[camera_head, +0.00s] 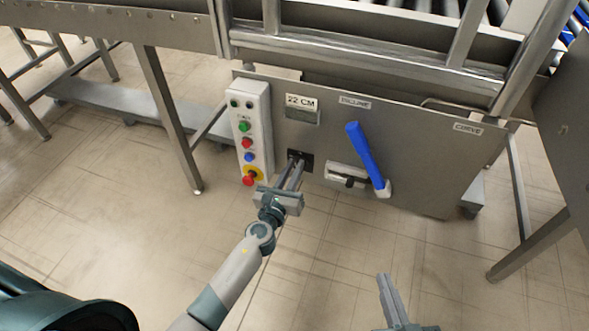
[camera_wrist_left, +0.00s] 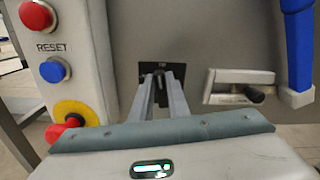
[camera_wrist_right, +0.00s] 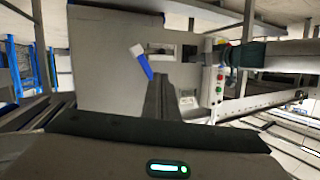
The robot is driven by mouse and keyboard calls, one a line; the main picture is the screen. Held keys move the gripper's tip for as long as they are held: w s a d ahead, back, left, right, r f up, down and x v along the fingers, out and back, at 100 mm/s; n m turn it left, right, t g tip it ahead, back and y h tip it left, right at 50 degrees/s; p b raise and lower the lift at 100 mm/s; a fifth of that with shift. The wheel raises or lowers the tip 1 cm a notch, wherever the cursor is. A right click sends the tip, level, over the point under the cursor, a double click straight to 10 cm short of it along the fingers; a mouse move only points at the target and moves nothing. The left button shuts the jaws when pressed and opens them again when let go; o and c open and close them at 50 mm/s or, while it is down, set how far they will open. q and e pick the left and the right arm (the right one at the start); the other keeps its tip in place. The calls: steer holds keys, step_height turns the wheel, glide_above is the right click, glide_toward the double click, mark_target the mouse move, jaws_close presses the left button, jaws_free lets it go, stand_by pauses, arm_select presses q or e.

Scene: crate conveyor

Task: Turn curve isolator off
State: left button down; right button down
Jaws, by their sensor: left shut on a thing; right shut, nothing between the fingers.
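A grey panel (camera_head: 425,165) carries a small black square plate (camera_head: 307,158), which also shows in the left wrist view (camera_wrist_left: 145,70). My left gripper (camera_head: 297,163) reaches this plate and is shut on a small dark knob (camera_wrist_left: 159,72) in front of it. The fingers hide most of the knob, so I cannot tell its angle. A label reading CURVE (camera_head: 468,128) is at the panel's upper right, away from this gripper. My right gripper (camera_head: 383,277) is shut and empty, low in front of the panel and apart from it.
A blue lever (camera_head: 364,153) and a metal latch handle (camera_head: 347,176) are just right of my left gripper. A button box (camera_head: 250,120) with green, red and blue buttons and a red emergency stop (camera_head: 249,180) stands close to its left. Open floor lies in front.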

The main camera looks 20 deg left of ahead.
arm_select(q)
steer(key=n, duration=0.5)
steer(key=a+f+n+b, duration=0.1)
steer(key=n, duration=0.4)
steer(key=f+n, duration=0.1)
steer(key=n, duration=0.4)
steer(key=shift+a+n+b, duration=0.3)
steer(key=shift+a+n, duration=0.05)
steer(key=shift+n, duration=0.05)
arm_select(e)
step_height(320, 180, up, 6)
steer(key=a+t+y, duration=0.1)
steer(key=t, duration=0.2)
steer(key=shift+a+r+t, duration=0.2)
steer(key=shift+t, duration=0.2)
steer(key=shift+w+f, duration=0.15)
arm_select(q)
steer(key=c, duration=1.7)
jaws_free()
steer(key=shift+s, duration=0.15)
